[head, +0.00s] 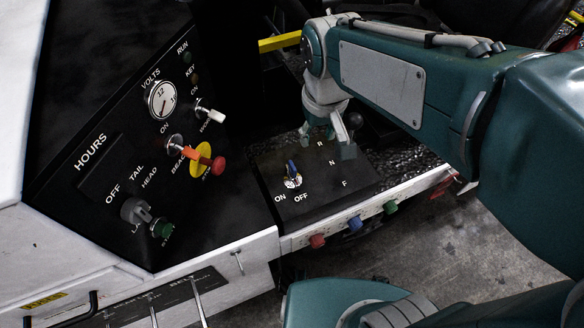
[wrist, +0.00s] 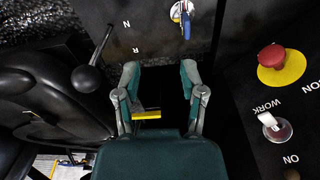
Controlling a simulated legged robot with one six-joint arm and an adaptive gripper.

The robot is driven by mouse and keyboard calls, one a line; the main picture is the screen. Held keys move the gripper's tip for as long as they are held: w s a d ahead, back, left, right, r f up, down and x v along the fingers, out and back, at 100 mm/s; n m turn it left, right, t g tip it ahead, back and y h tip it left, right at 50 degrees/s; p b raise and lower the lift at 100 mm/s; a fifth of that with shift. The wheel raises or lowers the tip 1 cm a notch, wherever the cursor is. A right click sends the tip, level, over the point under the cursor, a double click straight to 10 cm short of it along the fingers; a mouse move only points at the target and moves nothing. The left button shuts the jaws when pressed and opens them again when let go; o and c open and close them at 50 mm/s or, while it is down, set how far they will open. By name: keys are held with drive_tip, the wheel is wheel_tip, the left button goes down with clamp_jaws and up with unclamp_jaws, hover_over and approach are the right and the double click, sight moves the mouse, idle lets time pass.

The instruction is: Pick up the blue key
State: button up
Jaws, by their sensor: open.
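The blue key (head: 291,168) stands in a round pale switch on the black panel, by the ON and OFF labels. In the wrist view the blue key (wrist: 186,24) is at the top, beyond the fingertips and slightly right of the gap. My gripper (head: 328,138) hangs above the panel, to the right of and behind the key in the head view. In the wrist view my gripper (wrist: 160,72) has its two fingers spread with nothing between them. It is apart from the key.
A black-knobbed lever (wrist: 87,78) rises left of my fingers. The upright panel has a red stop button (wrist: 271,56) on a yellow disc and a white WORK switch (wrist: 270,122). Coloured buttons (head: 354,223) line the panel's front edge. The panel surface around the key is clear.

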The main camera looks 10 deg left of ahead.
drive_tip(key=n, duration=0.1)
hover_over(292, 165)
wheel_tip(292, 165, down, 2)
drive_tip(key=shift+w+d+f+g, duration=0.1)
drive_tip(key=shift+w+d+g, duration=0.05)
drive_tip(key=shift+g, duration=0.25)
wheel_tip(292, 165, down, 5)
drive_tip(key=shift+d+r, duration=0.1)
drive_tip(key=shift+r, duration=0.1)
drive_tip(key=f, duration=0.6)
drive_tip(key=shift+a, duration=0.3)
clamp_jaws()
